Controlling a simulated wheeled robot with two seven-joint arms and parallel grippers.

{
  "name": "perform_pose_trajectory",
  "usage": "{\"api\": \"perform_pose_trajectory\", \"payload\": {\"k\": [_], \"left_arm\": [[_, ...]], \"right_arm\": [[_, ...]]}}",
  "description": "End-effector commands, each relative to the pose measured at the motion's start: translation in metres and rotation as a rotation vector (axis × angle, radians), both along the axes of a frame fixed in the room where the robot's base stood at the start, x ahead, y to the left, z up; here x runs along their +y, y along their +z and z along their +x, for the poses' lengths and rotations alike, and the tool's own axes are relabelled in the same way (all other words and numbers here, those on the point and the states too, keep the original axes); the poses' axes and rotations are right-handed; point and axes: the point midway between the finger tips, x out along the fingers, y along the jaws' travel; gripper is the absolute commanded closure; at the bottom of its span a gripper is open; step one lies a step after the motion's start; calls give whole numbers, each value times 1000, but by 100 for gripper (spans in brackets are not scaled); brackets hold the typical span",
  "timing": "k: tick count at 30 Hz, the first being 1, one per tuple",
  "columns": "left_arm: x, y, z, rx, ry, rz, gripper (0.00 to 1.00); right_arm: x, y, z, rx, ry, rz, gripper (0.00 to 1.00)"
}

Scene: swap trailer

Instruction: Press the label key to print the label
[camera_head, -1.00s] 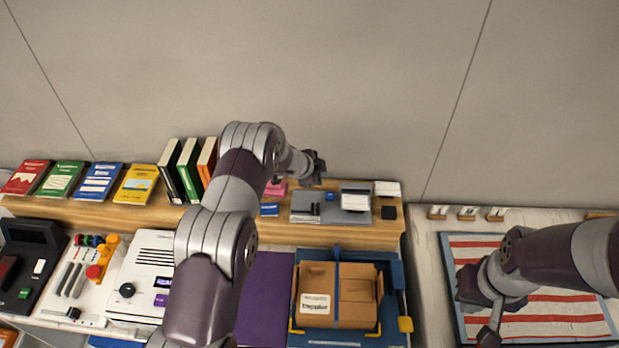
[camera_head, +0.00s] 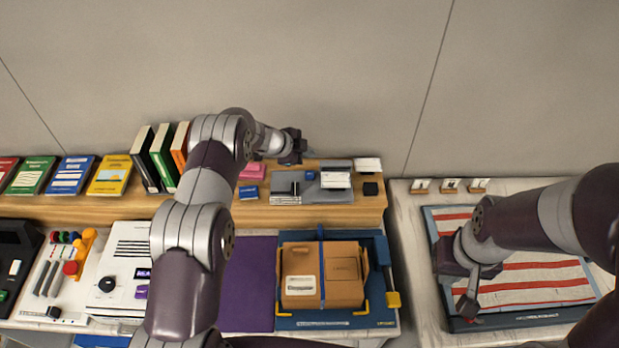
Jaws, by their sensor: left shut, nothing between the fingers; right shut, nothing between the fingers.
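A white machine (camera_head: 127,255) with a black dial, a small dark display and a purple button (camera_head: 142,292) stands at the lower left, partly behind my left arm. A grey device (camera_head: 310,192) with a white label-like card (camera_head: 335,180) and a small blue part (camera_head: 310,175) lies on the wooden shelf. I cannot tell which part is the label key. My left gripper (camera_head: 293,147) is shut and empty above the back of the shelf, near the grey device. My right gripper (camera_head: 462,297) is shut and empty over the striped tray at the right.
A cardboard box (camera_head: 345,284) sits on a blue tray (camera_head: 374,243) beside a purple mat (camera_head: 250,275). Books (camera_head: 110,174) line the shelf's left part. A red-and-white striped tray (camera_head: 545,307) lies under my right arm. The wall stands close behind the shelf.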

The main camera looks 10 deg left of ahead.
Motion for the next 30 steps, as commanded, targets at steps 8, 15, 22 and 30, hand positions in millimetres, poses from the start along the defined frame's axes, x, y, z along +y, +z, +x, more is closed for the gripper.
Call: {"api": "perform_pose_trajectory", "payload": {"k": [8,15,22,30], "left_arm": [[0,-48,0,0,1,-1,100],[0,-59,0,-1,1,0,100],[0,-58,0,0,0,0,100],[0,-58,0,0,1,-1,100]], "right_arm": [[0,-40,0,0,0,0,100],[0,-48,0,0,0,0,100],[0,-47,0,0,0,0,100],[0,-47,0,0,0,0,100]]}}
